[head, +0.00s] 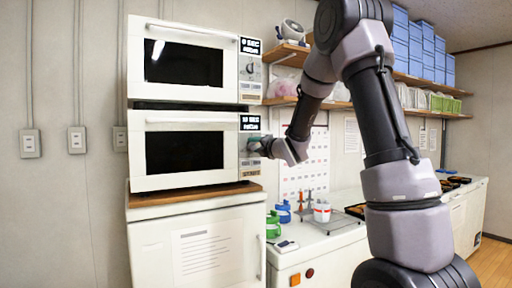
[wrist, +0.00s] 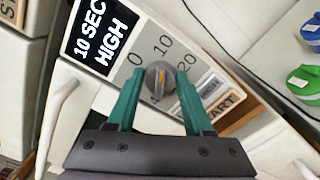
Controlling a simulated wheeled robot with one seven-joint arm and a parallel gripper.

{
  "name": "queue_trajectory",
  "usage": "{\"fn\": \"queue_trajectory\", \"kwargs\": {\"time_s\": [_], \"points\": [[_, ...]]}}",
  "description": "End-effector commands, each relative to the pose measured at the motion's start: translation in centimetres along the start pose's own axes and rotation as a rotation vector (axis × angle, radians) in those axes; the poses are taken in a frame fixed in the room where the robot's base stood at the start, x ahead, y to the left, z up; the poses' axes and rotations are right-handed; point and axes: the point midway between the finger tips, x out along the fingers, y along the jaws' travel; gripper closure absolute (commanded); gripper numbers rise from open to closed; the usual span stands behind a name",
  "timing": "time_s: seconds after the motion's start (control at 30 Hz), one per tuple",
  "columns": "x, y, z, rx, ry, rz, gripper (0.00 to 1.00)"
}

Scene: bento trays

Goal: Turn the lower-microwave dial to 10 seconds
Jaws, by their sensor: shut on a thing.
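The lower microwave (head: 184,153) stands on a wooden top under a second microwave. Its display (wrist: 96,36) reads "10 SEC HIGH" in the wrist view. Its grey dial (wrist: 159,79) has an orange pointer mark, and the numbers 0, 10 and 20 show around it. In the head view my gripper (head: 258,146) is at the lower microwave's control panel, and the dial is hidden there.
The upper microwave (head: 184,62) sits directly above. A START button (wrist: 222,107) is close below the dial. Blue and green bottles (head: 283,211) and a cup (head: 322,211) stand on the counter at right. A shelf (head: 290,54) hangs behind my arm.

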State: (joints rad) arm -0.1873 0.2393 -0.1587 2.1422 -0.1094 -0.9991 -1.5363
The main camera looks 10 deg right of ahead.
Motion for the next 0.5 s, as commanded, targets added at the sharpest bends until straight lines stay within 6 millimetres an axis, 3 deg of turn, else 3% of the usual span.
{"fn": "queue_trajectory", "kwargs": {"time_s": [0.03, 0.07, 0.13, 0.5], "points": [[-0.03, -0.12, -0.16, 0.001, 0.003, -0.003, 1.00], [-0.03, -0.12, -0.17, 0.001, 0.003, -0.003, 0.45], [-0.03, -0.12, -0.16, 0.001, 0.003, -0.003, 0.20], [-0.33, -0.04, -0.04, 0.001, 0.001, -0.001, 0.20]]}}
